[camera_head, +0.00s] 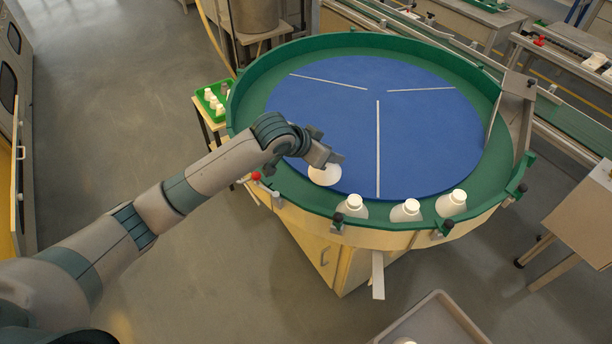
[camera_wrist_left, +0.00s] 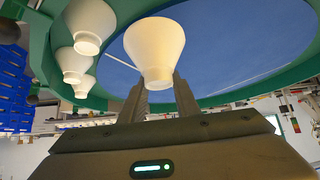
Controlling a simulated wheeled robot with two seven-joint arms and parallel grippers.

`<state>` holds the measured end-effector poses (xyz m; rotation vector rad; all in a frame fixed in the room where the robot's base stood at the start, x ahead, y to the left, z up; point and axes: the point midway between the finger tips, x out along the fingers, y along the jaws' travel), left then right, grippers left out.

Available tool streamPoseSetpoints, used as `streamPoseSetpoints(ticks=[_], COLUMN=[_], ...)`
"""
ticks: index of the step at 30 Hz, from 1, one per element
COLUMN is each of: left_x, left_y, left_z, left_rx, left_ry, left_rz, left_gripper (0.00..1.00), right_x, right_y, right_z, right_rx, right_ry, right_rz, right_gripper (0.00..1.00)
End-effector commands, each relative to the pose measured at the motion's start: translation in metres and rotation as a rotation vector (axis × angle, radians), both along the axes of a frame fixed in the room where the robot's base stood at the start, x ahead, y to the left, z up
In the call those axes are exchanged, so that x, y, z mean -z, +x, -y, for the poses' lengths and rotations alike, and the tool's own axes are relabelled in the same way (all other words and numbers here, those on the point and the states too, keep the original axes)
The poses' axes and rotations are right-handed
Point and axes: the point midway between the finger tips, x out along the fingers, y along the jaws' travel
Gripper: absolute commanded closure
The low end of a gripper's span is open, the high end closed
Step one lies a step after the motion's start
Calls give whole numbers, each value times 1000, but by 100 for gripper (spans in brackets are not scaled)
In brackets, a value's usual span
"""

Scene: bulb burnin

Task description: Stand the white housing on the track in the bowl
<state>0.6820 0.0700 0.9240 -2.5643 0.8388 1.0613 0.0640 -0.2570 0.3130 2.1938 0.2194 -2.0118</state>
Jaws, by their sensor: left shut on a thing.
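My left gripper (camera_head: 328,160) is shut on a white housing (camera_head: 324,175) at the front left of the round bowl (camera_head: 483,60). In the left wrist view this cone-shaped housing (camera_wrist_left: 155,50) sits between the two fingertips (camera_wrist_left: 160,97), with its narrow neck toward the gripper. In the head view it overlaps the edge between the blue disc (camera_head: 420,130) and the green track (camera_head: 290,180). I cannot tell whether it touches the surface. Three more white housings (camera_head: 352,207), (camera_head: 407,211), (camera_head: 452,203) stand upright along the front of the track. My right gripper is out of view.
A green tray (camera_head: 212,100) with small white parts stands left of the bowl. White strips (camera_head: 378,150) divide the blue disc, which is otherwise clear. A metal plate (camera_head: 513,110) crosses the bowl's right rim. A grey bin (camera_head: 440,305) stands at the front.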

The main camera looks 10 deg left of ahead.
Motion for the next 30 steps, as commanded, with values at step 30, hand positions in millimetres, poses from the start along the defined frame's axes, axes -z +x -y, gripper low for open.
streamPoseSetpoints(ticks=[30], left_x=[55], left_y=[-30], left_z=[-56], left_rx=[-2], left_ry=[0], left_rz=[-1], left_gripper=[100], right_x=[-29], right_y=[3], right_z=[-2], right_rx=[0], right_ry=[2], right_rz=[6], right_gripper=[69])
